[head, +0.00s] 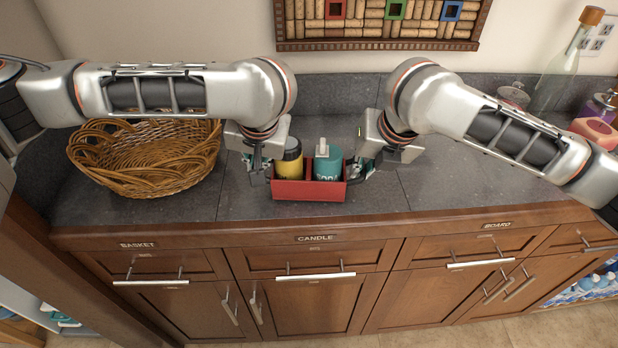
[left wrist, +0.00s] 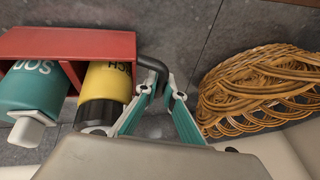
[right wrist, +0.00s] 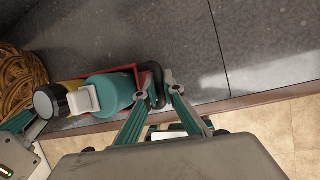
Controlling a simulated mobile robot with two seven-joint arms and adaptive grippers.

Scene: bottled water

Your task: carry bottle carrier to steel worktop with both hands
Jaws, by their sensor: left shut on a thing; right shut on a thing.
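The red bottle carrier (head: 309,190) stands on the grey countertop near its front edge, or just above it; I cannot tell which. It holds a yellow bottle with a black cap (head: 289,160) and a teal bottle with a white top (head: 328,163). My left gripper (head: 263,165) is shut on the carrier's dark left handle (left wrist: 153,70). My right gripper (head: 364,168) is shut on the dark right handle (right wrist: 155,82). The carrier looks level. No separate steel worktop can be made out.
A wicker basket (head: 145,160) sits on the counter to the left. Free counter (head: 450,180) lies right of the carrier. A corked bottle (head: 560,65) and a pink item (head: 597,131) stand at the far right. A cork board (head: 380,22) hangs behind.

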